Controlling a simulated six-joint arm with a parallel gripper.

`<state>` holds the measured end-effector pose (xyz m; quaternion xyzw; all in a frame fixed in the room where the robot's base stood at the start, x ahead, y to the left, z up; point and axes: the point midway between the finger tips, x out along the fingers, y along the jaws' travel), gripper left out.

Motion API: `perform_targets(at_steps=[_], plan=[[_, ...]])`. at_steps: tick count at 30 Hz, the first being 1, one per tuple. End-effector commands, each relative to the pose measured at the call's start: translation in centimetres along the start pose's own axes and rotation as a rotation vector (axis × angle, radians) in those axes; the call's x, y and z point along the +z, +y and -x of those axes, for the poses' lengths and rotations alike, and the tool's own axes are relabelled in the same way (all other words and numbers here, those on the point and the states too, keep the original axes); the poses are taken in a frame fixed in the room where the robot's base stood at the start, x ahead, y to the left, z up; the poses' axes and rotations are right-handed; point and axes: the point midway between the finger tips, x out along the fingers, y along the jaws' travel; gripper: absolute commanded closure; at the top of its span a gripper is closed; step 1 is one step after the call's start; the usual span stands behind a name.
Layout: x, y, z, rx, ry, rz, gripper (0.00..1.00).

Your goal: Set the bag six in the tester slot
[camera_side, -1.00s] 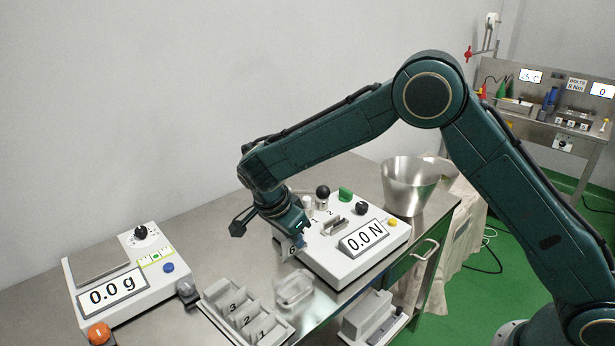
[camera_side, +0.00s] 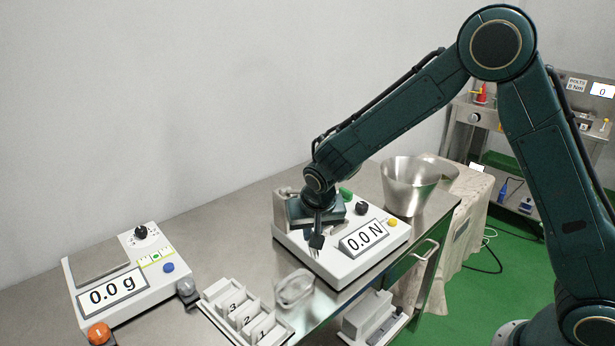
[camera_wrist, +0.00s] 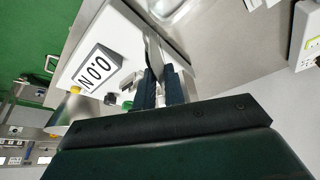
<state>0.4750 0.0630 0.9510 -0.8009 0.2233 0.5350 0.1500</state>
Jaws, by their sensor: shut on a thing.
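The tester is a white box (camera_side: 345,271) with a display reading 0.0 N; it also shows in the wrist view (camera_wrist: 95,35). My gripper (camera_side: 317,238) points down over the tester's top, left of the display, and hides the slot in the side view. In the wrist view my gripper's dark blue jaws (camera_wrist: 160,88) are shut on the bag six. A pale strip, likely part of the bag (camera_wrist: 172,88), shows between the jaws. The number on the bag is not readable now. I cannot tell whether the bag is in the slot or above it.
A scale (camera_side: 140,288) reading 0.0 g stands at the left. A metal bowl (camera_side: 410,186) stands behind right. The table's middle left is clear.

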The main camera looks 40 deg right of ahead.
Motion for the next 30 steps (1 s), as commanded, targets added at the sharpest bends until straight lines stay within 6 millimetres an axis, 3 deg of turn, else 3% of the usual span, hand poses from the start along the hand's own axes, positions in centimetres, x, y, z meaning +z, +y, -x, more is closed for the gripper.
perform_targets(at_steps=[22, 30], plan=[[1.4, 2.3, 1.4, -0.272, -0.001, 0.657, 1.00], [-0.2, 5.7, 0.3, -0.238, -0.001, 0.576, 1.00]])
